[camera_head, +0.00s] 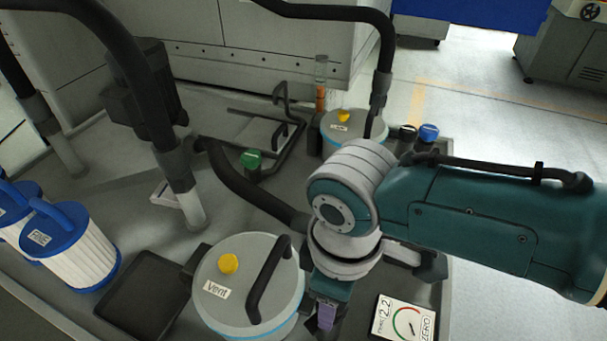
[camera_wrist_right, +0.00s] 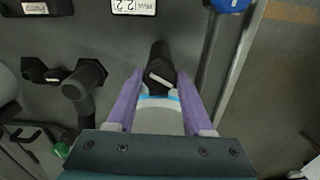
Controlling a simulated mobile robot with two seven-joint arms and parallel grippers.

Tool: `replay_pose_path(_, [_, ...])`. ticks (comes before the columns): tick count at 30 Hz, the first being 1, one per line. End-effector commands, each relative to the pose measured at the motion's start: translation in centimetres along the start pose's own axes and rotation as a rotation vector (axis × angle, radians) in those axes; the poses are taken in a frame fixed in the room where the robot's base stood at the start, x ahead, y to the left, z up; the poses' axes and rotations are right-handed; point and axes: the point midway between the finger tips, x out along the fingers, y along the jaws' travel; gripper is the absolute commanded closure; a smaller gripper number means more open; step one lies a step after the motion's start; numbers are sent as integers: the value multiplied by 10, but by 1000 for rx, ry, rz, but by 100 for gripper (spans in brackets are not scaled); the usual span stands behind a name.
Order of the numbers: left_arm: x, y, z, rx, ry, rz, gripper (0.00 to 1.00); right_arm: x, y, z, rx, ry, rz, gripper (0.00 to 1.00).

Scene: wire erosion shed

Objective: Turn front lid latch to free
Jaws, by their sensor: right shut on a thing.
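The front canister's round grey lid (camera_head: 220,268), with a "Vent" label, yellow cap and black bar handle, is at bottom centre in the head view. My right gripper (camera_head: 326,318) points down at this lid's right edge. In the right wrist view its two purple fingers (camera_wrist_right: 160,82) straddle a black latch (camera_wrist_right: 160,62) with a white mark, at the edge of the pale lid with a cyan band. The gripper is shut on this latch. In the head view my wrist and fingers hide the latch. My left gripper is not in view.
A gauge card (camera_head: 403,319) lies right of the gripper. A black tray (camera_head: 147,302) and white pleated filters (camera_head: 77,256) stand left. A second lidded canister (camera_head: 350,126), a green knob (camera_head: 250,160) and thick black hoses are behind. A blue knob (camera_head: 428,132) is at back right.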

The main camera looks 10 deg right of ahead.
Motion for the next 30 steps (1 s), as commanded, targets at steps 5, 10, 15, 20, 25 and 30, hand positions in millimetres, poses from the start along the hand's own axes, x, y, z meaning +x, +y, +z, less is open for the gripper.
replay_pose_path(5, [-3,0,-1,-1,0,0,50,0,0,0,-160,0,-1,100])
replay_pose_path(10, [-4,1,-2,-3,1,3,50,0,0,0,-297,1,0,100])
replay_pose_path(15, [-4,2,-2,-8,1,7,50,0,0,0,-403,1,0,100])
replay_pose_path(20, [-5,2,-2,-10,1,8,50,0,0,0,-471,0,0,100])
replay_pose_path(25, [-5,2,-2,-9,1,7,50,0,0,0,-511,0,0,100])
replay_pose_path(30, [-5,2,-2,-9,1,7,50,0,0,0,-525,0,0,100])
